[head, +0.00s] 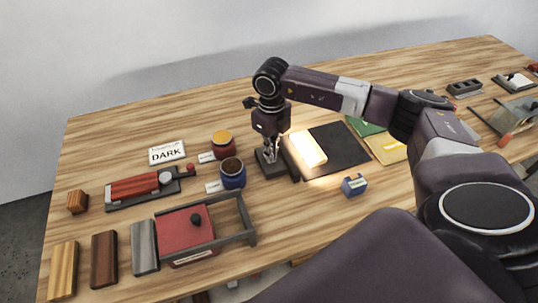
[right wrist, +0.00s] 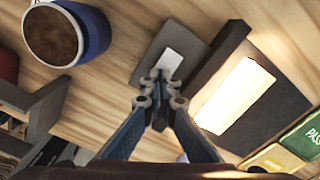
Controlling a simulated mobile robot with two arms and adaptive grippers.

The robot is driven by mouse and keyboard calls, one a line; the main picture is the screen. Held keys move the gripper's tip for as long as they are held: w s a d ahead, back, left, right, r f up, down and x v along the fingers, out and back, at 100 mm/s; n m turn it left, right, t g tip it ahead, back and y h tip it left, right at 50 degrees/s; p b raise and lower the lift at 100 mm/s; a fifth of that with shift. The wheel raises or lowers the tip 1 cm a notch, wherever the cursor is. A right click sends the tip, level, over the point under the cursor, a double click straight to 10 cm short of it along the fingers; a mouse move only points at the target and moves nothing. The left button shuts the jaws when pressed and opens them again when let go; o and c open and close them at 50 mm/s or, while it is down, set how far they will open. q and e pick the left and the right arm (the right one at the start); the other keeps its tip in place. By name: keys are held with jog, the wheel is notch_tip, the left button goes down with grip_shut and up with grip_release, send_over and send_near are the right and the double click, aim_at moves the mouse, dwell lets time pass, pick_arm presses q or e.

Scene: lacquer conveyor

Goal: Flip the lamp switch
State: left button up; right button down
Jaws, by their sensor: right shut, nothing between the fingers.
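The lamp switch is a dark grey block (head: 276,170) on the table, right below my right gripper (head: 270,154). In the right wrist view the grey switch block (right wrist: 150,52) carries a small white rocker (right wrist: 172,62). My right gripper (right wrist: 160,76) is shut and empty, pointing down with its tips at the near edge of the rocker. I cannot tell whether they touch it. A bright glowing lamp panel (head: 307,148) lies just right of the switch; it also shows lit in the right wrist view (right wrist: 234,96). My left gripper is not in view.
A blue jar (head: 232,178) and a yellow-topped jar (head: 222,143) stand left of the switch. A dark mat (head: 343,150) lies beside the lamp panel.

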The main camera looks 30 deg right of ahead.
jog(key=shift+s+f, duration=0.1)
jog(key=shift+f, duration=0.25)
jog(key=shift+r, duration=0.1)
jog(key=shift+r+p, duration=0.45)
jog(key=shift+r, duration=0.35)
jog(key=shift+r+p, duration=1.5)
jog(key=shift+r, duration=1.15)
